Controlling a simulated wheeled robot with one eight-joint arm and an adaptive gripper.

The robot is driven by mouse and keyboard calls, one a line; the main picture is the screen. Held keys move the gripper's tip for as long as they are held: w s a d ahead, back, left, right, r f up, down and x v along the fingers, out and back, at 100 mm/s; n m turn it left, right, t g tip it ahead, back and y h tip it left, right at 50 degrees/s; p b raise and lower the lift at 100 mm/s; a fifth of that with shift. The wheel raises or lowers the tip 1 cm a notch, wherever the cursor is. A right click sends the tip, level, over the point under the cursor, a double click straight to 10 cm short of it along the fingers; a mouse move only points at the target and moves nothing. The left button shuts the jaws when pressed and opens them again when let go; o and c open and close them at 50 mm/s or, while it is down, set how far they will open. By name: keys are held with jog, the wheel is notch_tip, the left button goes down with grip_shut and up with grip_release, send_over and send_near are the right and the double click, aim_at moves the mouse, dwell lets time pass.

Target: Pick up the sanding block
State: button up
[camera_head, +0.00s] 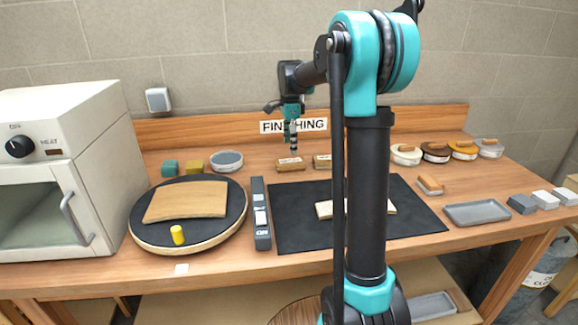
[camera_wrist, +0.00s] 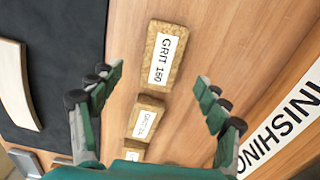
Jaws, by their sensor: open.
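Cork sanding blocks with white grit labels stand in a row behind the black mat. The leftmost one (camera_head: 290,163), labelled GRIT 150, shows largest in the wrist view (camera_wrist: 165,57). A second block (camera_head: 322,161) lies to its right and also shows in the wrist view (camera_wrist: 146,118). A third is partly cut off at the bottom of the wrist view. My gripper (camera_head: 293,147) points down above the leftmost block, apart from it. My arm hides part of the row in the head view.
The black mat (camera_head: 290,225) carries a pale curved strip (camera_head: 323,209). A turntable with a curved wooden panel (camera_head: 187,201) is at left, beside a white oven (camera_head: 62,165). Tins (camera_head: 405,154) and a grey tray (camera_head: 478,213) are at right. The FINISHING sign (camera_wrist: 285,120) is behind the blocks.

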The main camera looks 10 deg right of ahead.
aim_at(290, 160)
jog(key=shift+w+d+f, duration=0.1)
jog(key=shift+f, duration=1.85)
jog(key=shift+w+f, duration=0.1)
jog(key=shift+f, duration=1.8)
jog(key=shift+c, duration=0.6)
jog(key=c, duration=1.1)
jog(key=shift+r, duration=0.1)
notch_tip(290, 160, up, 20)
jog(key=shift+f, duration=0.1)
